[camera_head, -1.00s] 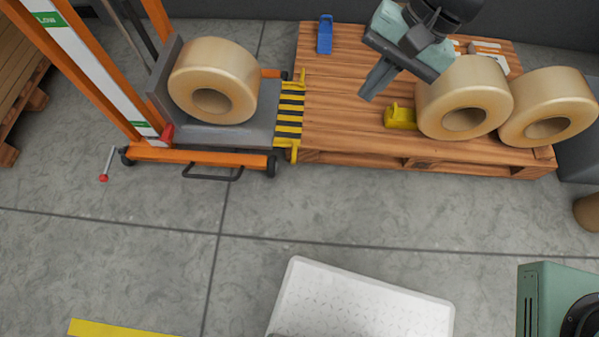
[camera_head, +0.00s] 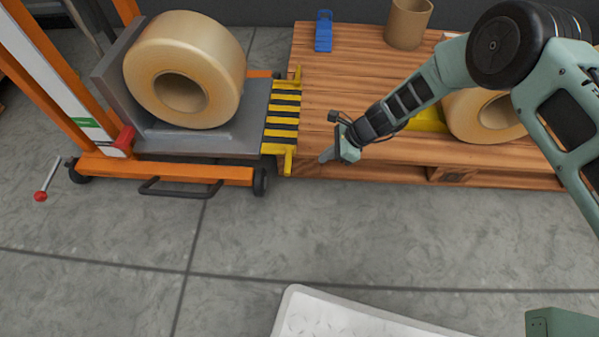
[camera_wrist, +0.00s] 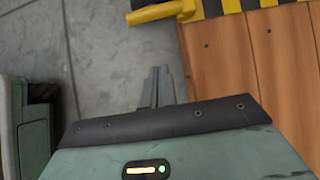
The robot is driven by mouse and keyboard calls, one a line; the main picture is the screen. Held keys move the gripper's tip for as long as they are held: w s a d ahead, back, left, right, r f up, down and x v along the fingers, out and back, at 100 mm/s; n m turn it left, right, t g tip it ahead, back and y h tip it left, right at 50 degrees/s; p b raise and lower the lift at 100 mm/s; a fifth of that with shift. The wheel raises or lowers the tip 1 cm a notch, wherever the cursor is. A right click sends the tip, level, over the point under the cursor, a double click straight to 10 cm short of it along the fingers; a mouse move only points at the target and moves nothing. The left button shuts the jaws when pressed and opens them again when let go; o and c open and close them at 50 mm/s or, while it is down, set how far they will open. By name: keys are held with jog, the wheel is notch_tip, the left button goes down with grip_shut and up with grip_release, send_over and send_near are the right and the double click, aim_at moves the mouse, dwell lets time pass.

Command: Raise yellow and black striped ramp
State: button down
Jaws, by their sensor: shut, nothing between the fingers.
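The yellow and black striped ramp (camera_head: 283,117) lies down flat, bridging the grey platform of the orange lift (camera_head: 200,144) and the edge of the wooden pallet (camera_head: 330,75). Yellow bars stick out at its front and back ends. In the wrist view the ramp (camera_wrist: 231,7) is at the top edge, with its yellow end bar (camera_wrist: 160,12) beside it. My gripper (camera_head: 326,157) is shut and empty, just right of the ramp's front end, near the pallet's front edge. In the wrist view my gripper (camera_wrist: 158,88) points toward that bar, apart from it.
A large tape roll (camera_head: 185,70) stands on the lift platform. Another roll (camera_head: 480,115) is on the pallet, partly behind my arm, near a yellow block (camera_head: 428,119). A blue block (camera_head: 324,32) and a cardboard tube (camera_head: 408,22) stand farther back.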

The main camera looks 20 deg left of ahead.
jog(key=d+f+b+x, duration=0.1)
jog(key=b+x, duration=0.5)
jog(key=x, duration=0.4)
jog(key=shift+s+a+r+b, duration=0.2)
jog(key=shift+a+r+b, duration=0.55)
jog(key=shift+a+r, duration=0.95)
jog(key=shift+d+r, duration=0.2)
jog(key=shift+r, duration=0.1)
jog(key=shift+r+h+p, duration=0.35)
jog(key=shift+h+p, duration=0.05)
jog(key=shift+p, duration=0.5)
